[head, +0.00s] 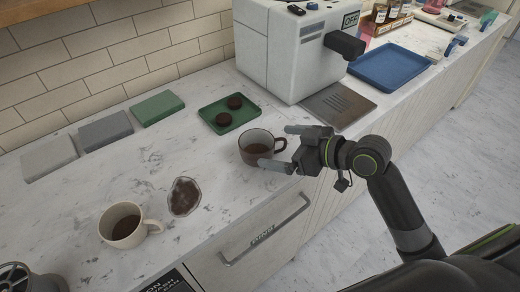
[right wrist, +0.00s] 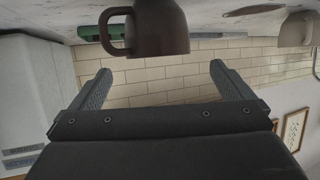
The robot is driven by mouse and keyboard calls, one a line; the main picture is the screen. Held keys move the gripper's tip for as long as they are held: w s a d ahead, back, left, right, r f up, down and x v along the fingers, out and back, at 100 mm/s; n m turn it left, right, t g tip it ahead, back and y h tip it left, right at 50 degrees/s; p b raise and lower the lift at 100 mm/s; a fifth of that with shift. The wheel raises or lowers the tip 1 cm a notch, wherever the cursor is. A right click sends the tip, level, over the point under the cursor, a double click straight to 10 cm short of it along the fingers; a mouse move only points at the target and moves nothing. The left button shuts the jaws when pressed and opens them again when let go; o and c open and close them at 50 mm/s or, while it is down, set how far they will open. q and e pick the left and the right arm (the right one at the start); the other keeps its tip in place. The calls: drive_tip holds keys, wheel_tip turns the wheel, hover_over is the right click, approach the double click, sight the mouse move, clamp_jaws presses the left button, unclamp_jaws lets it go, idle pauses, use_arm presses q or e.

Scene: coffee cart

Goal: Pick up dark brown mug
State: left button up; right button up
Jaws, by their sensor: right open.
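The dark brown mug (head: 252,153) stands upright on the marble counter with dark liquid inside. In the right wrist view the mug (right wrist: 162,28) hangs inverted at the top, ahead of and between the spread fingers of the gripper (right wrist: 160,78). Nothing is held. Whether a finger touches the mug is unclear. My left gripper is not in view.
A white coffee machine (head: 285,60) stands behind the mug. A green tray (head: 212,105) with two dark round pieces lies behind left. A cream mug (head: 120,240) and a brown oval dish (head: 184,196) stand to the left. The counter's front edge runs close by the mug.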

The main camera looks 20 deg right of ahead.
sight(243, 141)
drive_tip(key=shift+p+x, duration=0.6)
drive_tip(key=shift+x, duration=3.1)
drive_tip(key=shift+d+f, duration=0.15)
drive_tip(key=shift+w, duration=0.1)
drive_tip(key=c, duration=1.2)
